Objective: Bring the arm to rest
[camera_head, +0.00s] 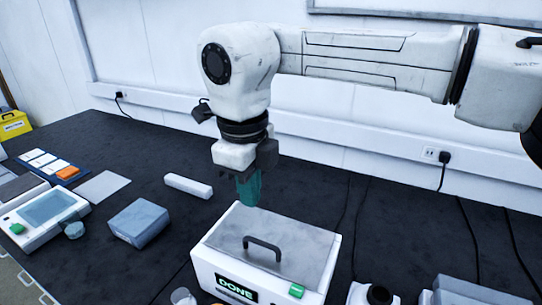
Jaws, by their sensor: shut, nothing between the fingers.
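My arm reaches in from the right of the head view, with its wrist bent downward. My gripper (249,190) points down and its teal fingers are shut with nothing between them. It hangs at the back left of a white box (214,266) with a grey lid and a dark handle. The fingertips overlap the lid's rear edge in the picture; I cannot tell whether they touch it. The box's front has a display reading "DONE" (237,288) and a green button (297,291).
A blue-grey box (139,222), a white bar (188,186) and a device with a screen (50,211) stand to the left. A grey container (470,291) is at front right. The white wall (170,60) with sockets is behind. The dark bench (330,190) is clear behind the lidded box.

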